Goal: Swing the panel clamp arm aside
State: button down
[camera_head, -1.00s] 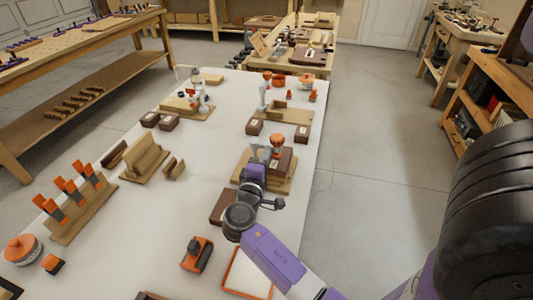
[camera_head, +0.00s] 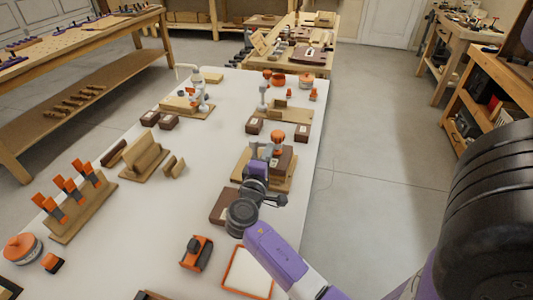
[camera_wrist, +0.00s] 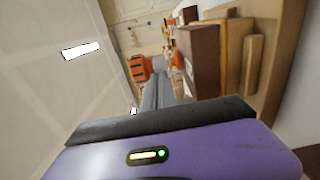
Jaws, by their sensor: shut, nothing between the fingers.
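The panel clamp, as I take it, stands on a wooden base (camera_head: 240,177) at the right side of the white bench. Its orange knob (camera_head: 278,136) shows just beyond my gripper, by a dark brown block (camera_head: 286,157). My gripper (camera_head: 265,151) is shut and empty, close to the knob end; I cannot tell whether it touches. In the wrist view, the grey fingers (camera_wrist: 158,92) point towards an orange part (camera_wrist: 140,69), with the brown block (camera_wrist: 197,60) to their right. The clamp arm itself is mostly hidden behind my gripper.
Further wooden fixtures stand beyond, one with a grey post (camera_head: 263,98) and one with a white-grey clamp (camera_head: 200,97). Brown blocks (camera_head: 302,132) flank the first. An orange-rimmed tray (camera_head: 247,273) and an orange-black object (camera_head: 196,253) lie nearer. The bench centre is fairly clear.

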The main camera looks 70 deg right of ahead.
jog(key=shift+s+d, duration=0.25)
jog(key=shift+d, duration=0.15)
jog(key=t, duration=0.1)
jog(key=d+n+t, duration=0.1)
jog(key=shift+s+n+t, duration=0.3)
jog(key=shift+w+d, duration=0.15)
jog(key=shift+d, duration=0.05)
jog(key=shift+b+x, duration=0.55)
jog(key=shift+x, duration=0.4)
jog(key=shift+d, duration=0.15)
